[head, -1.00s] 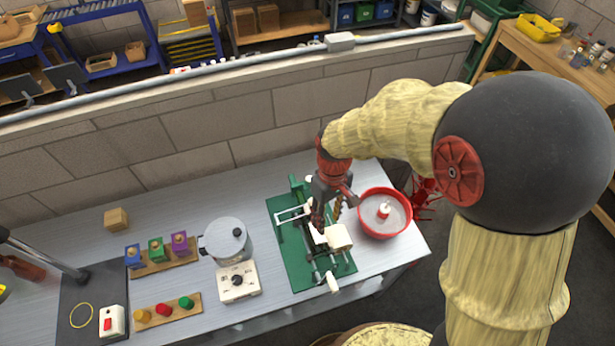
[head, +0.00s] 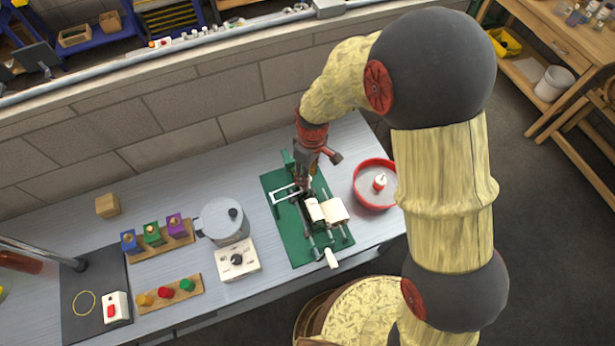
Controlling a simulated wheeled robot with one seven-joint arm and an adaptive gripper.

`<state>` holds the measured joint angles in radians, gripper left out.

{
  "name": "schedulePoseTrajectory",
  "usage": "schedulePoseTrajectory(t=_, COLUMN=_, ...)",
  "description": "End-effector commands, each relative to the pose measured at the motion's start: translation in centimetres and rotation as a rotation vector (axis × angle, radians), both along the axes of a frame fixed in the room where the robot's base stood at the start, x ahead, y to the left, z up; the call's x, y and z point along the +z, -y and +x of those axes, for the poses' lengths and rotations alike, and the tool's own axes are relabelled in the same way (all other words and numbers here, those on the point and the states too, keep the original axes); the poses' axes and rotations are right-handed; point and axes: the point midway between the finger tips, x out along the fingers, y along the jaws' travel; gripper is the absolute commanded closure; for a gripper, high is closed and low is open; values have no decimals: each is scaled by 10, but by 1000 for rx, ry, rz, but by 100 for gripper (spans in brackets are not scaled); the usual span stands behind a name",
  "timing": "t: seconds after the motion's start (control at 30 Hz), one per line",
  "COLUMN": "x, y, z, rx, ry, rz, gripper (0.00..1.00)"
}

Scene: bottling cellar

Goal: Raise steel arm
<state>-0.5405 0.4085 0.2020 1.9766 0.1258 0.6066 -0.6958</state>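A green machine base (head: 283,231) stands on the bench, with rails, off-white blocks and a white-ended handle (head: 331,258) at its front. A pale, bent steel arm (head: 283,196) lies low across the left back of this base. My gripper (head: 303,186) points down over the back of the machine, close to the right end of the steel arm. I cannot tell whether it touches the arm. The fingers are small and dark here and overlap the machine, so their opening is unclear. The gripper hides part of the machine's back.
A red-rimmed bowl (head: 359,199) with a small white-and-red object stands close on the right. A grey pot (head: 222,224) and a white dial box (head: 237,260) stand on the left. Racks with coloured pieces lie farther left. A block wall (head: 205,118) runs behind the bench.

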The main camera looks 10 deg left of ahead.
Motion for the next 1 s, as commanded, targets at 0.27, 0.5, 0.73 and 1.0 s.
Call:
schedulePoseTrajectory(t=0.27, x=-21, y=-1, z=-2, rx=-1, ry=0, rz=0, gripper=63)
schedulePoseTrajectory(t=0.5, x=-21, y=-1, z=-2, rx=-2, ry=0, rz=1, gripper=63)
schedulePoseTrajectory(t=0.73, x=-21, y=-1, z=-2, rx=-2, ry=0, rz=0, gripper=76)
schedulePoseTrajectory(t=1.0, x=-21, y=-1, z=-2, rx=-2, ry=0, rz=0, gripper=91)
